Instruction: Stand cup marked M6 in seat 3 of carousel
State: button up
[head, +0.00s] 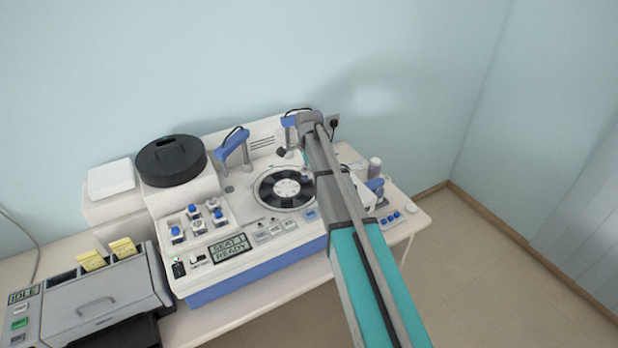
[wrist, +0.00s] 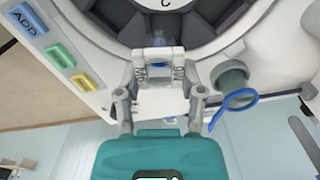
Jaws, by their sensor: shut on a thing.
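The carousel (head: 268,190) is a dark ring with a pale hub, set in the top of the white analyser. Its dark edge also shows at the top of the wrist view (wrist: 205,25). My gripper (wrist: 158,55) is shut on a small, clear bluish cup (wrist: 158,39) at the rim of the carousel. The fingers cover most of the cup, and no M6 mark can be read. I cannot tell whether the cup touches a seat. Seat numbers are not readable. In the head view my arm hides much of the gripper, at the carousel's right side.
A white rack (head: 186,236) with several blue-and-white cups stands left of the carousel. A blue probe arm (head: 233,143) stands behind it. A round black lid (head: 171,161) is at the back left. A blue loop (wrist: 232,103) on a grey-green post is close right of my gripper in the wrist view.

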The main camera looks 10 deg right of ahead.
jog(key=shift+w+f+b, duration=0.4)
jog(key=shift+f+b, duration=0.05)
jog(key=shift+f, duration=0.05)
jog(key=shift+d+f+b, duration=0.1)
jog(key=shift+f+b, duration=1.35)
jog(key=shift+f, duration=0.05)
jog(key=shift+f+b, duration=0.45)
jog(key=shift+b, duration=0.05)
jog(key=o, duration=0.9)
jog(key=shift+o, duration=0.2)
jog(key=shift+r, duration=0.25)
notch_tip(320, 180, up, 12)
jog(key=p, duration=1.3)
jog(key=shift+r, duration=0.25)
